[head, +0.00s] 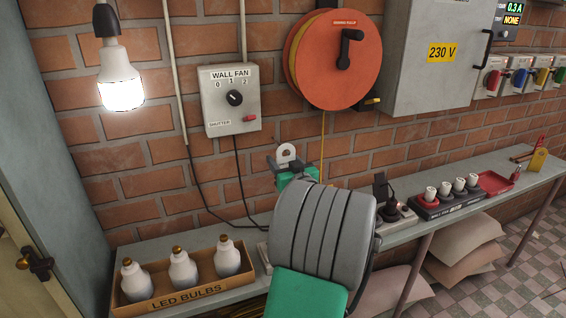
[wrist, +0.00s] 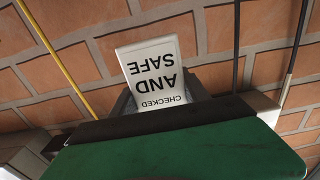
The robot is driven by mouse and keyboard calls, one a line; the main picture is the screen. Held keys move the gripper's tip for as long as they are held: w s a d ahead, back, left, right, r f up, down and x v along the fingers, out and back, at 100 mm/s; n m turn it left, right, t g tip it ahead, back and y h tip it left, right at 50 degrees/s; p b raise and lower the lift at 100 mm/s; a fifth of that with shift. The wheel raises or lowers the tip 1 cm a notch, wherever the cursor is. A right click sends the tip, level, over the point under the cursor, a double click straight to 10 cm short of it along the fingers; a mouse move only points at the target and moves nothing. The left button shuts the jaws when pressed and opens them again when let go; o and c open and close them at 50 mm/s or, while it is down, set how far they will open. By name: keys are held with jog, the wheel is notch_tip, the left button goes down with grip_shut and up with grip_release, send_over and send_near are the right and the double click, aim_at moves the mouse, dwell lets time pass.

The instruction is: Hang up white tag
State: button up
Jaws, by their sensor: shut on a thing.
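The white tag (head: 287,152) has a round hole near its top in the head view. My gripper (head: 293,171) is shut on the lower part of the tag and holds it upright in front of the brick wall, above the shelf. In the wrist view the tag (wrist: 157,72) reads "CHECKED AND SAFE" upside down, between the fingers of my gripper (wrist: 160,104). The tag's lower edge is hidden by the gripper. I cannot make out a hook for it in either view.
An orange reel (head: 325,60) with a crank and hanging yellow cord is above right of the tag. A wall fan switch box (head: 230,98) is to the upper left. The shelf (head: 440,222) holds an LED bulb box (head: 190,292), sockets (head: 397,222) and a red tray (head: 495,182).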

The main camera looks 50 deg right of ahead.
dwell(0.3)
jog(key=o, duration=1.6)
jog(key=shift+c, duration=0.2)
